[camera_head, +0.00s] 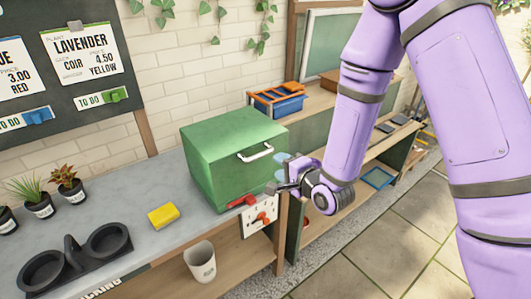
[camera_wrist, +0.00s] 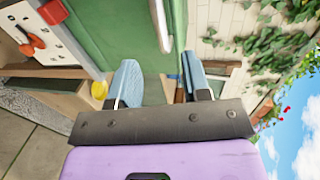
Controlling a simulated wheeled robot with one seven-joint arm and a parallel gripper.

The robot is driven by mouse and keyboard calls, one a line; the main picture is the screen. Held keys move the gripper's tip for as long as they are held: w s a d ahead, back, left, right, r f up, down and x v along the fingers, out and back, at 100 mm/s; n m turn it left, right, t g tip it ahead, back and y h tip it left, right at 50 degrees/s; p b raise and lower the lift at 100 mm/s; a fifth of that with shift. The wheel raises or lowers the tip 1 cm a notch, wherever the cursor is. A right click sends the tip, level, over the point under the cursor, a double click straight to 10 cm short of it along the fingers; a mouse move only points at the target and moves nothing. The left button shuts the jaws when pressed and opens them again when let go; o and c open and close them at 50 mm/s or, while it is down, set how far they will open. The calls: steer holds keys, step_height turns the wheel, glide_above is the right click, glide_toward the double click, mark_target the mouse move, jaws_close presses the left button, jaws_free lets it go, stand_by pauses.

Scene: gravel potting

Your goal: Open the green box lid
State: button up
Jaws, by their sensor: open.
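The green box (camera_head: 215,160) stands on the grey counter, and its lid looks shut. A white bar handle (camera_head: 256,152) is on the side facing my gripper. My gripper (camera_head: 285,167) is just right of the box, a little below the handle in the picture, with its light blue fingers apart. In the wrist view, the open fingers (camera_wrist: 162,76) point at the box's green face (camera_wrist: 115,30). The white handle (camera_wrist: 160,25) shows beyond the gap between them. The fingers look apart from the handle, and nothing is between them.
A red part (camera_head: 243,201) and a white tool panel (camera_head: 260,217) are at the counter's front edge below the box. A yellow sponge (camera_head: 163,216), potted plants (camera_head: 70,184) and a black holder (camera_head: 75,262) are on the left. Blue trays (camera_head: 280,103) stand behind.

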mark_target(263, 155)
steer(key=x, duration=1)
steer(key=shift+w, duration=0.15)
steer(key=shift+c, duration=0.4)
jaws_close()
